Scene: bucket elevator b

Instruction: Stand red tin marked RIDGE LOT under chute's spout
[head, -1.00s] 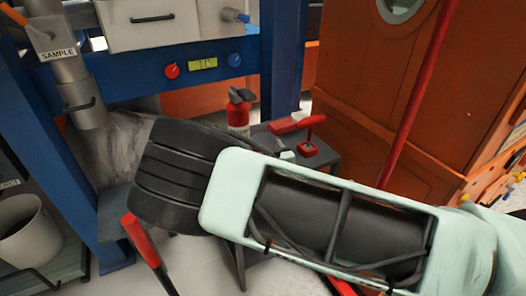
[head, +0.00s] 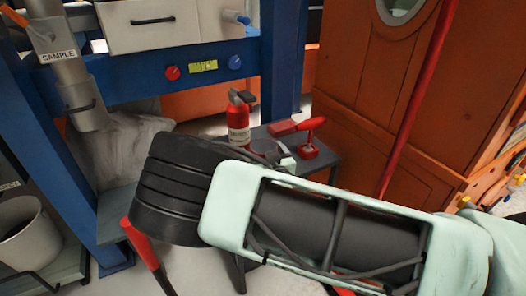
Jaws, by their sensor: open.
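A red canister (head: 239,122) with a dark top and pale label stands on a small dark table (head: 318,160). Its lettering is too small to read, so I cannot tell whether it is the RIDGE LOT tin. The grey metal chute (head: 60,50), marked SAMPLE, comes down at left, and its spout (head: 88,118) ends beside the blue post. My arm crosses the foreground and hides part of the table. A small pale part of my gripper (head: 284,156) shows past the arm at the table, right of the canister. It is open; its fingertips are mostly hidden.
A red clamp-like tool (head: 305,138) lies on the table at right. A cloudy grey sack-like shape (head: 130,145) is right of the spout. A pale bucket (head: 28,232) stands at lower left. A red pole (head: 415,95) and orange cabinet (head: 355,100) bound the right.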

